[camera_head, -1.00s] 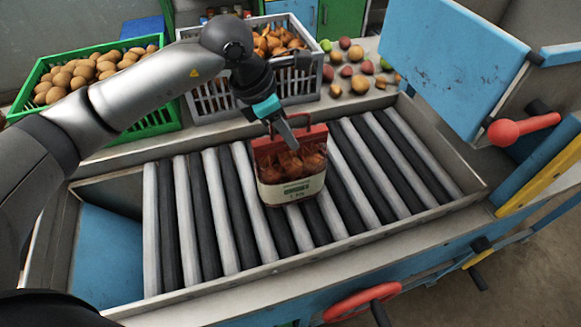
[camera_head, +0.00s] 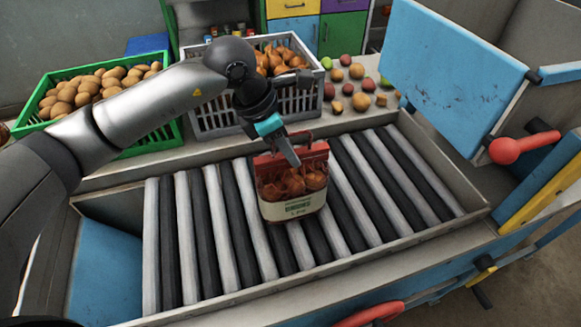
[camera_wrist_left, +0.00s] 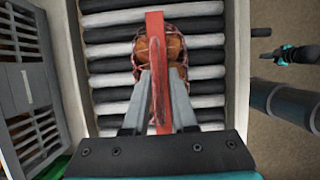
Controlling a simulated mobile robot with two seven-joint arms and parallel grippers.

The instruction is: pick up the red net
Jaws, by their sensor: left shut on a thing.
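The red net (camera_head: 293,187) holds several brown onions and has a pale label band with dark print across its lower front. It stands upright on or just above the roller bed, in the middle of the head view; I cannot tell whether it touches the rollers. My left gripper (camera_head: 291,158) comes down from above and is shut on its red top strip. In the left wrist view the fingers (camera_wrist_left: 160,88) close on both sides of the red strip, and the red net (camera_wrist_left: 174,48) hangs beyond them. My right gripper does not show as a gripper in the head view.
The roller bed (camera_head: 215,240) has a raised metal rim. Behind it stand a green crate (camera_head: 165,140) of potatoes and a grey crate (camera_head: 215,122) of onions. Loose fruit (camera_head: 361,102) lies at the back right. A blue panel (camera_head: 450,75) and a red knob (camera_head: 504,150) stand at right.

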